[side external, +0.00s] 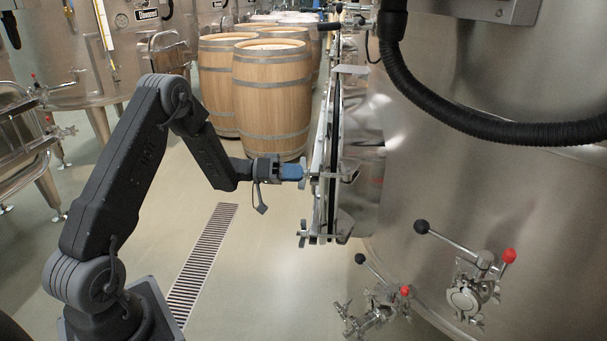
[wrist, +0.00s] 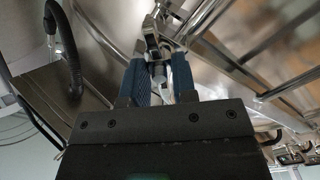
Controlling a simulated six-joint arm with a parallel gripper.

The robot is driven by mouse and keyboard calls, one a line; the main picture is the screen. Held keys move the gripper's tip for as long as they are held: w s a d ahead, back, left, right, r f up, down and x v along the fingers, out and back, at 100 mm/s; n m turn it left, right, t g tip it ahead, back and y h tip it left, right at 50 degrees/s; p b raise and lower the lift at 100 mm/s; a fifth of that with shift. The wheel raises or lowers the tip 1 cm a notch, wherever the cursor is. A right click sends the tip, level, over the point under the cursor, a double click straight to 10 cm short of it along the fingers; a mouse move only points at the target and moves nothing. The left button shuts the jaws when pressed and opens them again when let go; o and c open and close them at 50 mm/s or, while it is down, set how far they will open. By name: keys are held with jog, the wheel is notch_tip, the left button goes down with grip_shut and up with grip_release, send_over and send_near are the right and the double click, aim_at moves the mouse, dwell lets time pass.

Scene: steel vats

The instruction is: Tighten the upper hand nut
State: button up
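The upper hand nut (side external: 304,171) is a metal winged nut on the rim of the vat's round door (side external: 329,150), seen edge-on in the side view. My gripper (side external: 301,172), with blue fingers, reaches it from the left at about its own height. In the wrist view the nut (wrist: 158,70) shows as bright metal between the two blue fingers (wrist: 160,60). The fingers sit close on either side and look shut on it, though their contact faces are partly hidden. A lower hand nut (side external: 303,234) sits below on the same door, apart from my gripper.
The large steel vat (side external: 480,190) fills the right side. A black hose (side external: 450,110) hangs above, and valves with red and black knobs (side external: 468,296) stick out low. Wooden barrels (side external: 271,95) stand behind. The floor by the drain grate (side external: 205,250) is clear.

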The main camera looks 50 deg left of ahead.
jog(key=v, duration=0.8)
dwell(0.4)
jog(key=shift+r, duration=0.1)
jog(key=s+d+r+m+g+y, duration=0.1)
jog(key=s+d+r+g, duration=0.25)
jog(key=d, duration=0.35)
jog(key=s+d+r+m+g+y, duration=0.1)
jog(key=s+d+r+g, duration=0.1)
jog(key=d+r+g, duration=0.3)
jog(key=s+d+r+g+y, duration=0.1)
jog(key=s+d+r+g, duration=0.15)
jog(key=d, duration=0.55)
jog(key=s+d+r+n+t+y, duration=0.1)
jog(key=s+t+y, duration=0.1)
jog(key=s+y, duration=0.3)
jog(key=s+d+r+n+t+y, duration=0.1)
jog(key=s+y, duration=0.3)
jog(key=s, duration=0.6)
jog(key=shift+s+d+r+t+y, duration=0.3)
jog(key=shift+d+t+y, duration=0.1)
jog(key=shift+d, duration=0.15)
jog(key=shift+w, duration=0.15)
